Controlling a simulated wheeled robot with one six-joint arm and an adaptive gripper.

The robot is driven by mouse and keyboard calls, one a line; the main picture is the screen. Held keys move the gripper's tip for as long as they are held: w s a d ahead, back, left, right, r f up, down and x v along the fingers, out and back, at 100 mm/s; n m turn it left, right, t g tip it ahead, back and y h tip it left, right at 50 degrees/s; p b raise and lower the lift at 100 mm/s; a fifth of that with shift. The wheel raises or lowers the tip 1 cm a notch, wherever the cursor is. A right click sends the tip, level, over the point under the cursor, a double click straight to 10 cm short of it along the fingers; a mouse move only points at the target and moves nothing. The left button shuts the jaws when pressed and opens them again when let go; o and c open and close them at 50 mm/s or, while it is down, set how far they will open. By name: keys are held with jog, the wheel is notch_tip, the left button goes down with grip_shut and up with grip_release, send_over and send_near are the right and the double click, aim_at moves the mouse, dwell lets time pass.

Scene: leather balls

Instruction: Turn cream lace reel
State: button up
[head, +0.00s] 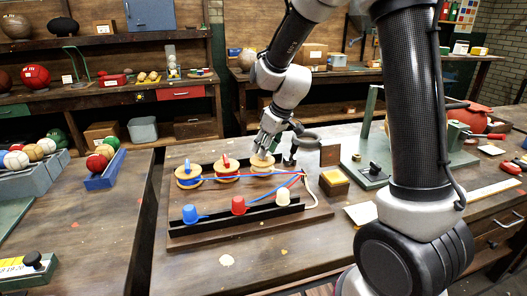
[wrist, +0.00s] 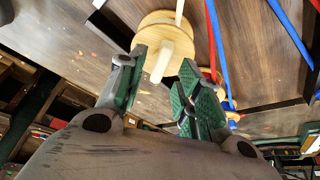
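The cream lace reel (head: 262,168) is the right one of three wooden reels on a dark board. In the wrist view its round wooden flange (wrist: 152,28) shows with a pale upright handle (wrist: 172,56) on it. My gripper (head: 265,151) is directly over this reel, pointing down. In the wrist view the green-padded fingers of my gripper (wrist: 162,76) stand apart on either side of the handle, and I see no firm grip on it. The head view partly hides the handle behind the fingers.
The blue reel (head: 188,178) and red reel (head: 226,172) stand left of it. A small box (head: 334,182) and a green-based fixture (head: 372,172) are at the right.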

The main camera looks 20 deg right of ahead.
jog(key=shift+x, duration=1.05)
grip_shut()
jog(key=shift+m, duration=0.3)
jog(key=shift+m+h, duration=0.4)
jog(key=shift+m, duration=0.5)
jog(key=shift+a+m+t+h, duration=0.15)
jog(key=shift+m+h, duration=0.3)
jog(key=shift+m, duration=0.65)
jog(key=shift+d+m+t+h, duration=0.1)
jog(key=shift+m+t+h, duration=0.25)
jog(key=shift+m, duration=0.75)
grip_release()
